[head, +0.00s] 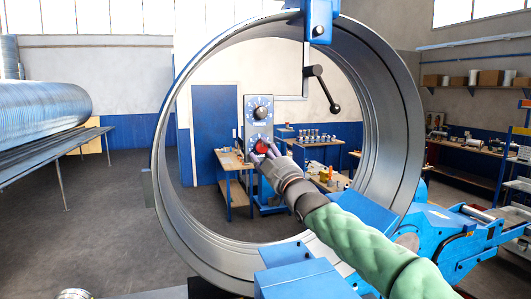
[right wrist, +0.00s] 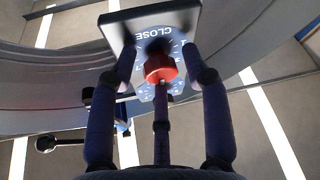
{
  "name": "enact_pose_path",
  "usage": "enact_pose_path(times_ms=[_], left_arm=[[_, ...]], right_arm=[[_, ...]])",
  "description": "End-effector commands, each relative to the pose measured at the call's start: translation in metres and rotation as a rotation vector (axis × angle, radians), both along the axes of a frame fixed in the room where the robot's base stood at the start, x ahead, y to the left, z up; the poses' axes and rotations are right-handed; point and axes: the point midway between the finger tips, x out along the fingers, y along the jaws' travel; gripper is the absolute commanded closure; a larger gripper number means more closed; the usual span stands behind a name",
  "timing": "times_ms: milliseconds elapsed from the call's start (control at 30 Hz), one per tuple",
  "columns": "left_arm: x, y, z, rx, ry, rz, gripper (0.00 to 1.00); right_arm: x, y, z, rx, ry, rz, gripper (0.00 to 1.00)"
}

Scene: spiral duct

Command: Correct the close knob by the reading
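The close knob is red and shows in the right wrist view (right wrist: 160,68), on a dial plate lettered CLOSE (right wrist: 152,32). In the head view the red knob (head: 263,147) is the lower one on a grey control panel (head: 250,125), seen through the big ring. My right gripper (right wrist: 160,70) is open, with two fingers at either side of the knob and a third below it. Gaps show between the side fingers and the knob; whether the third touches cannot be told. The dial's exact reading is too small to read. My left gripper is not in view.
A large metal spiral-duct ring (head: 400,150) surrounds my right arm's reach. A black-handled lever (head: 322,88) hangs inside its top. A second, black knob (head: 261,112) sits above the red one.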

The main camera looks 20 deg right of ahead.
Motion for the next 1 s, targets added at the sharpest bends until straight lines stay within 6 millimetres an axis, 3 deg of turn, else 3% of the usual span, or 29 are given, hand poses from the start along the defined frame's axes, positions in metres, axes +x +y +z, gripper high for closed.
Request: enact_pose_path(times_ms=[467, 1000], left_arm=[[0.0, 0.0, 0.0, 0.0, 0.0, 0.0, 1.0], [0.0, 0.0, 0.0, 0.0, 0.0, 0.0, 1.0]], right_arm=[[-0.008, -0.003, 0.002, 0.001, -0.007, -0.001, 0.44], [-0.077, -0.019, -0.025, 0.002, -0.004, -0.002, 0.44]])
